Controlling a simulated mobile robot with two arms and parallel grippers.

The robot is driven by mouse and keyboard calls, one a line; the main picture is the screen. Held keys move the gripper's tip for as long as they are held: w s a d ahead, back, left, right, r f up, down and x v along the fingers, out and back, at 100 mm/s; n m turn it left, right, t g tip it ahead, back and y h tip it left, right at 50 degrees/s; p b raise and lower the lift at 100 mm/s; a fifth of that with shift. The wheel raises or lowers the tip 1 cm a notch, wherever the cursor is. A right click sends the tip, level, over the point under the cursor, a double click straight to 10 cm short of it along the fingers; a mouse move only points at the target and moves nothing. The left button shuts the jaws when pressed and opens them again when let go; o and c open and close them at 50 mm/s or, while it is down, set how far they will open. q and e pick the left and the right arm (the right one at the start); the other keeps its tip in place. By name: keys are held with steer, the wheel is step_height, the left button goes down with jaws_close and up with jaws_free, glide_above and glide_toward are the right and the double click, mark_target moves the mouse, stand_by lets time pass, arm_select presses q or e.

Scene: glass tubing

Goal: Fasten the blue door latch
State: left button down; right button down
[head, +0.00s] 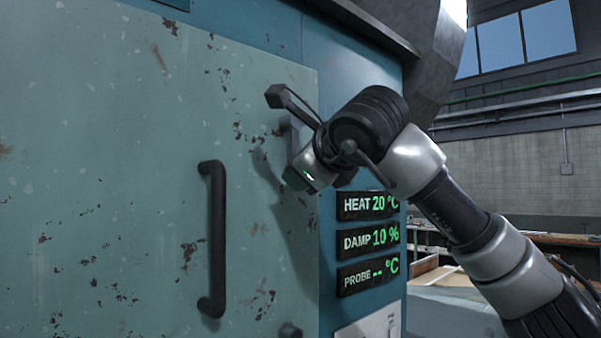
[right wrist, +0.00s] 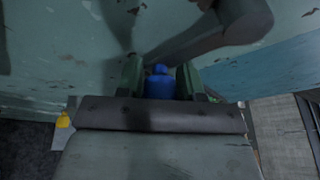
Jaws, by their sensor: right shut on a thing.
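The blue latch (right wrist: 160,86) shows in the right wrist view, between the two fingers of my right gripper (right wrist: 160,80), which is shut on it. In the head view my right gripper (head: 302,165) is at the right edge of the pale teal door (head: 120,140), above the displays. Its fingertips and the blue latch are hidden or not clear there. The door lies nearly flush with the cabinet frame (head: 345,75); I cannot tell if the latch is engaged. My left gripper is not in view.
A black vertical handle (head: 213,240) stands out from the door, left of my right gripper. A readout panel (head: 368,240) is below my right wrist. A dark bar (right wrist: 215,30) crosses close above the fingers in the wrist view. A workbench (head: 550,239) stands at right.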

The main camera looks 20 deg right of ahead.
steer(key=shift+s+d+r, duration=0.1)
steer(key=shift+r, duration=0.25)
steer(key=c, duration=0.8)
jaws_free()
steer(key=shift+s+a+f, duration=0.1)
steer(key=shift+a, duration=0.15)
steer(key=shift+s+d+b, duration=0.15)
steer(key=shift+s+b, duration=0.3)
steer(key=shift+s, duration=0.05)
steer(key=b+v, duration=0.3)
steer(key=v, duration=0.7)
steer(key=shift+w, duration=0.1)
